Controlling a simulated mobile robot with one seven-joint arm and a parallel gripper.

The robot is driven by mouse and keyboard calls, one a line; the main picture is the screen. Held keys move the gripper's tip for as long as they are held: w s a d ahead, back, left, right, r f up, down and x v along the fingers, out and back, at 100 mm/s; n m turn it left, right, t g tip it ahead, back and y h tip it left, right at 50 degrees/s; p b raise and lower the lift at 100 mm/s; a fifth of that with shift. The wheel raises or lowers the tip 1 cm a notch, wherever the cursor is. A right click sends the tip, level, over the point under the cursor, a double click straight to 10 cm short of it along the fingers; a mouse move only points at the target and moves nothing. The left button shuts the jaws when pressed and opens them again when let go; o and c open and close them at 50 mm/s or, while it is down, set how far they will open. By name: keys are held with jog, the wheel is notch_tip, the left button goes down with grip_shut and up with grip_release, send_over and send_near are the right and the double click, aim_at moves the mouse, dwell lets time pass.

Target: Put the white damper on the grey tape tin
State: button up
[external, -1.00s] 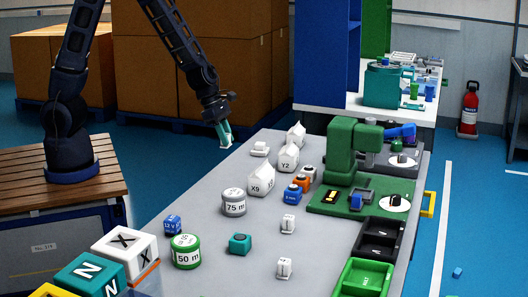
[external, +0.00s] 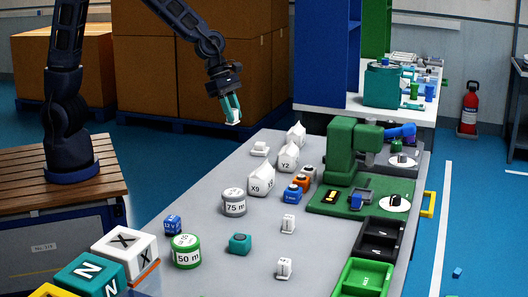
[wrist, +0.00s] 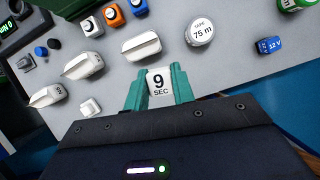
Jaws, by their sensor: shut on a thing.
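My gripper (external: 231,109) is shut on a small white block marked "9 SEC", the white damper (wrist: 161,86), which sits between the teal fingers in the wrist view. In the external view the damper (external: 234,121) is a small white patch at the fingertips, above the far left edge of the table. The grey tape tin (external: 234,203), a round tin with a white band marked "75 m", stands on the table, lower and nearer the camera than my gripper. It also shows at the upper right of the wrist view (wrist: 200,31). Its top is bare.
White housings marked "X9" (external: 261,180) and "Y2" (external: 288,159) stand right of the grey tin. A green tin marked "50 m" (external: 186,253) and a blue block (external: 172,224) are nearer the camera. A green machine (external: 350,150) stands farther right.

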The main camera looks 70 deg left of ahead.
jog(key=s+d+r+m, duration=0.1)
jog(key=s+d+r, duration=0.1)
jog(key=d, duration=0.4)
jog(key=s+d+r+m, duration=0.2)
jog(key=d, duration=0.3)
send_near(238, 194)
jog(key=shift+g, duration=0.4)
jog(key=x, duration=0.5)
jog(key=shift+w+f, duration=0.15)
jog(key=shift+w, duration=0.2)
jog(key=shift+f, duration=0.1)
jog(key=o, duration=1)
